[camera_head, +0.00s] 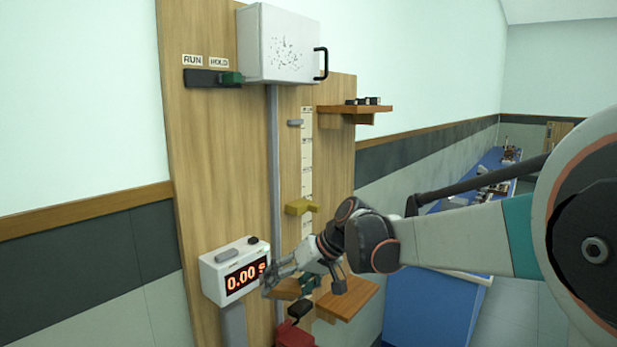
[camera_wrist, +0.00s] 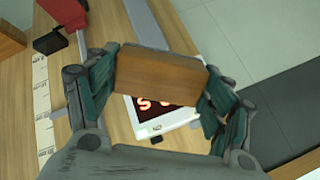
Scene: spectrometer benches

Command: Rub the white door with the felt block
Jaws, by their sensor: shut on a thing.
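The white door (camera_head: 285,45) is the front of a white box high on the wooden panel. It has a black handle (camera_head: 321,64) on its right side and dark specks across its face. My gripper (camera_wrist: 161,82) is shut on a brown wood-coloured block (camera_wrist: 160,76), apparently the felt block, held between its two teal fingertips. Any felt face is hidden from the wrist view. In the head view my gripper is low beside the timer, well below the door and apart from it. The block cannot be made out clearly there.
A white timer (camera_head: 232,271) reading 0.00 s stands left of my gripper. A red object (camera_head: 294,334) and wooden shelf (camera_head: 348,299) are close by. Above are a yellow bracket (camera_head: 301,206), a shelf with small dark items (camera_head: 355,109) and a RUN/HOLD slider (camera_head: 212,78).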

